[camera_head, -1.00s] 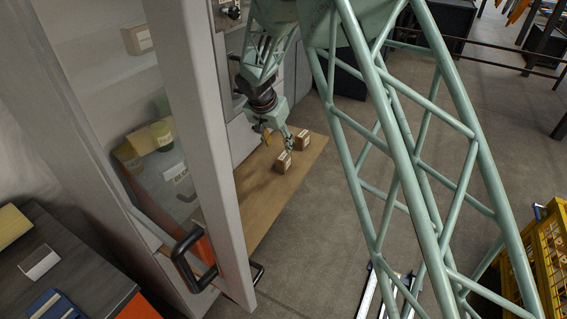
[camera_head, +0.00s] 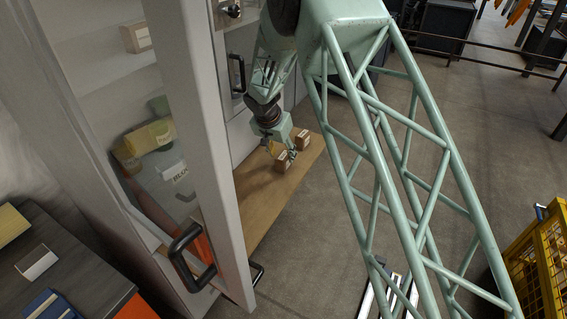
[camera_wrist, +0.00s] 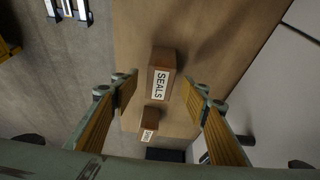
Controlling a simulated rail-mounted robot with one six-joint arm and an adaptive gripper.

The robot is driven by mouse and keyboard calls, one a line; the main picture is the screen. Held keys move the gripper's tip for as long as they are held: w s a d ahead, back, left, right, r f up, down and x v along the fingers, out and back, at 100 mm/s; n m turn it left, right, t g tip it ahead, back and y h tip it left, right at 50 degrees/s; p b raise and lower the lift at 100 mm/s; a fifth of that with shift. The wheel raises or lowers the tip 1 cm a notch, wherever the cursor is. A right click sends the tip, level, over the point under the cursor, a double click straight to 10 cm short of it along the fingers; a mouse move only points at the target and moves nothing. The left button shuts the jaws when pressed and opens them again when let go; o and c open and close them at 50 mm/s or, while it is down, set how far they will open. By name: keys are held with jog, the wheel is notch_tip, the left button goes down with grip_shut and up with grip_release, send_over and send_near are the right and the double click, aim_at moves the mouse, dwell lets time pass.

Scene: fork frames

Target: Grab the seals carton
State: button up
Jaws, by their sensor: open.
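The seals carton (camera_wrist: 164,62) is a small brown box with a white label reading SEALS. In the wrist view it stands on a wooden board, ahead of and between the spread fingers of my gripper (camera_wrist: 159,92). In the head view it appears to be the nearer carton (camera_head: 282,163), and my gripper (camera_head: 280,149) is close over it, partly covering the cartons. The gripper is open with nothing held. I cannot tell the exact gap between fingers and carton.
A second labelled carton (camera_wrist: 155,116) stands close to the seals carton; its label is hard to read. The wooden board (camera_head: 257,211) has bare space towards the cabinet door (camera_head: 217,150). A yellow crate (camera_head: 540,262) stands on the floor at right.

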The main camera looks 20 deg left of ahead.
jog(key=shift+f, duration=0.1)
jog(key=shift+b+x, duration=0.6)
jog(key=shift+x, duration=1.9)
jog(key=shift+s, duration=0.1)
jog(key=shift+c, duration=0.7)
jog(key=c, duration=0.8)
